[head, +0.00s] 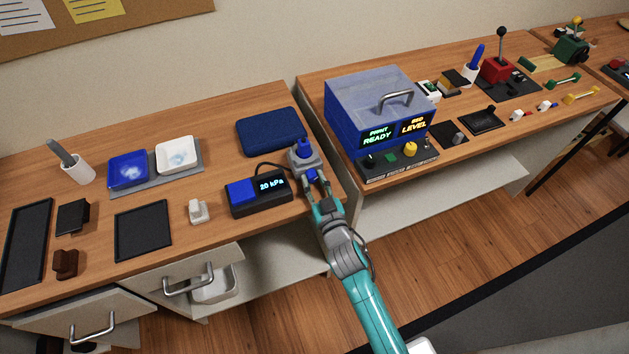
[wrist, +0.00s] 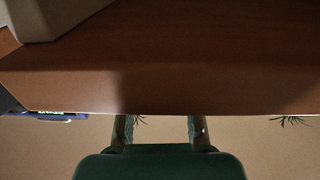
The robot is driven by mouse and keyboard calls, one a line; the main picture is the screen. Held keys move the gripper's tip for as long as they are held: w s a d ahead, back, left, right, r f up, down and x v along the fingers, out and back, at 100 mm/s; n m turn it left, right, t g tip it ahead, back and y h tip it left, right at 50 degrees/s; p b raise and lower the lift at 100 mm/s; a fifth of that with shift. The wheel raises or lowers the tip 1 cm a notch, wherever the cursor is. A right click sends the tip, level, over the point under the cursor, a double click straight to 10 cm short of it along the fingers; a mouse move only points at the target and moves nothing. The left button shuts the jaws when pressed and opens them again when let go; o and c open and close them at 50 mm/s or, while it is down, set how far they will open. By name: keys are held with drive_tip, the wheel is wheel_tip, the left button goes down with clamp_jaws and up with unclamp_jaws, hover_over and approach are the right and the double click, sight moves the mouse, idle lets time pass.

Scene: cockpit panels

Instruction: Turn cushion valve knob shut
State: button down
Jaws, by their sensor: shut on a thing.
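The cushion valve is a grey block (head: 298,163) with a blue top (head: 305,147), at the front right of the left desk. My gripper (head: 312,182) is at its front side, fingers around a small blue part, which I take to be the knob. The fingers cover most of this part, so its turn angle cannot be read. A dark blue cushion (head: 270,130) lies flat behind the valve. A black box with a blue face (head: 258,193) beside it reads 20 kPa. In the wrist view my gripper (wrist: 158,128) shows two separated fingers; the knob cannot be made out there.
A blue printer-like box (head: 378,108) with a lit panel stands on the right desk, across a narrow gap. A small white piece (head: 197,211) and a black tray (head: 143,230) lie to the left. An open drawer (head: 190,280) sticks out below.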

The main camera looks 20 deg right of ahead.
drive_tip(key=n, duration=0.3)
drive_tip(key=shift+n, duration=0.3)
drive_tip(key=c, duration=0.8)
unclamp_jaws()
drive_tip(key=shift+s+a+f, duration=0.1)
drive_tip(key=shift+s+a, duration=0.05)
drive_tip(key=shift+s, duration=2.85)
drive_tip(key=shift+s+a, duration=0.1)
drive_tip(key=shift+s, duration=2.85)
